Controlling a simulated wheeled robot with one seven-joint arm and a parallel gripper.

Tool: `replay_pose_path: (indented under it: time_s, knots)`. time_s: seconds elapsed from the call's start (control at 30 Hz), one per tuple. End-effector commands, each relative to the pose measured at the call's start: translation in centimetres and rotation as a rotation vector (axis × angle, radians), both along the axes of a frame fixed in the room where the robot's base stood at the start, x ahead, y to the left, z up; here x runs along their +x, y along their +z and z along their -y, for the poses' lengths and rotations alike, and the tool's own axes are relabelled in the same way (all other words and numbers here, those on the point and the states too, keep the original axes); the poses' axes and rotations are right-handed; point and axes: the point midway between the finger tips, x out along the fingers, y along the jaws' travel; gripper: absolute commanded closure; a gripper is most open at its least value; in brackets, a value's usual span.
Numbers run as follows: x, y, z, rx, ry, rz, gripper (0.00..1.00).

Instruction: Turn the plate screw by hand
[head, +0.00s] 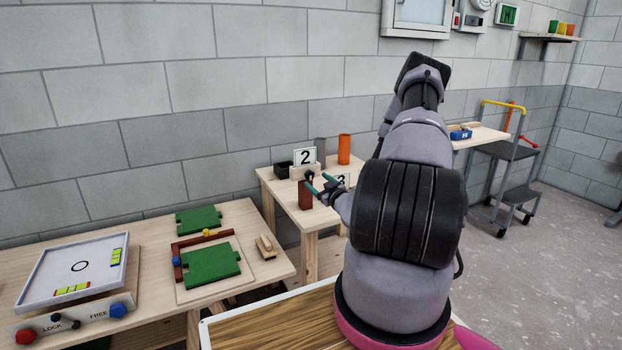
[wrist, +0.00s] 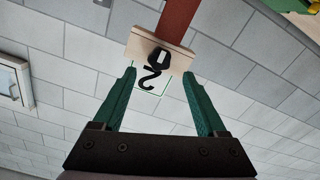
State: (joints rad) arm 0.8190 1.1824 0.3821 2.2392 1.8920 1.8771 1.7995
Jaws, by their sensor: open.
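A white plate marked 2 (head: 304,157) stands at a pale wooden block (head: 298,173) on the small wooden table. In the wrist view the pale block (wrist: 140,45) carries a black knob-like part (wrist: 161,57), perhaps the plate screw, overlapping the dark 2 on the white plate (wrist: 147,84). My gripper (head: 314,179) has green fingers and reaches in from the right. In the wrist view my gripper (wrist: 160,73) is open, its fingertips apart on either side of the plate. Nothing shows clearly gripped; contact with the knob cannot be told.
A red-brown block (head: 305,196) stands close to my fingers; a red-brown bar (wrist: 178,20) shows in the wrist view. An orange cylinder (head: 344,149), a grey cylinder (head: 320,151) and a black box (head: 282,169) stand behind. A bench with green pieces (head: 211,263) is left.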

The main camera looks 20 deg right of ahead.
Motion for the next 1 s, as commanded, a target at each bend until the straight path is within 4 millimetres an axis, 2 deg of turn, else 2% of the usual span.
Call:
replay_pose_path:
  time_s: [0.1,0.3,0.67,0.8,0.87,1.0]
  knots:
    - [2.2,0.1,-0.1,-0.003,0.001,0.002,0.26]
    - [4.3,0.0,-0.2,-0.002,0.001,0.001,0.26]
    - [4.8,0.0,-0.2,-0.001,0.001,0.0,0.26]
    - [4.8,0.0,-0.2,-0.001,0.001,0.0,0.79]
    - [4.8,0.0,-0.2,-0.002,0.001,0.0,1.0]
    - [4.8,0.0,-0.2,-0.004,0.001,0.0,1.0]
